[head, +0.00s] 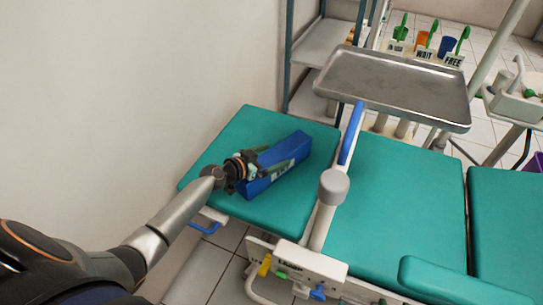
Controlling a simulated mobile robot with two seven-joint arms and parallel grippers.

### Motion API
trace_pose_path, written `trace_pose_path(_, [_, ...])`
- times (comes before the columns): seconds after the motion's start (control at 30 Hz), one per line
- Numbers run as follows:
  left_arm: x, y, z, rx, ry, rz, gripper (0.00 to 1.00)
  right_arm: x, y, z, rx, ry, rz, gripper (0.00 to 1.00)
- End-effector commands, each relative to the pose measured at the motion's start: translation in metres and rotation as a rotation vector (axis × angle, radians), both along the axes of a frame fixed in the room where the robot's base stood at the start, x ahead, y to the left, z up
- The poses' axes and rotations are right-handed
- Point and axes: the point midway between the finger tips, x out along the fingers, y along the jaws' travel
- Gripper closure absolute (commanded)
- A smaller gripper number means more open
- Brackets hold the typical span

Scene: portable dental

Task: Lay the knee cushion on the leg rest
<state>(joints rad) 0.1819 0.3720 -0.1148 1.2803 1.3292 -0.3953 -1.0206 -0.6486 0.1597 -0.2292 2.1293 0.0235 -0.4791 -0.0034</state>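The blue knee cushion (291,152) is a long block. It lies at an angle on the teal leg rest (251,122), the left pad of the chair, and looks to be resting on it. My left gripper (272,162) reaches in from the lower left and is at the cushion's near left end. Its fingers lie along the cushion, and part of the cushion is hidden behind them. Whether they are closed on it or only beside it is not clear. My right gripper is out of view.
A blue-and-grey arm (334,187) rises between the leg rest and the teal seat (395,215). A metal tray (395,84) hangs above the seat's far edge. A shelf rack (318,42) stands behind, with a bare wall at left. Labelled cups with toothbrushes (424,40) stand at the back.

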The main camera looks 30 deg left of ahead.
Motion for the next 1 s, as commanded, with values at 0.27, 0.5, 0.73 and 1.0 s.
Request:
trace_pose_path(0.27, [0.0, 0.0, 0.001, 0.0, 0.0, 0.0, 0.0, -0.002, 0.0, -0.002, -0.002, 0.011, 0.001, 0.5])
trace_pose_path(0.5, [-0.019, 0.008, 0.01, 0.003, 0.001, 0.0, 0.0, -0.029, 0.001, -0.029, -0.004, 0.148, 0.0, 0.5])
trace_pose_path(0.73, [-0.061, 0.021, 0.025, 0.003, 0.002, -0.001, 0.0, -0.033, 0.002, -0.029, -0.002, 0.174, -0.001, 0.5])
trace_pose_path(1.0, [-0.096, 0.034, 0.039, 0.002, 0.001, 0.001, 0.0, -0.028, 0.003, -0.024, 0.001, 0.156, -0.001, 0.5])
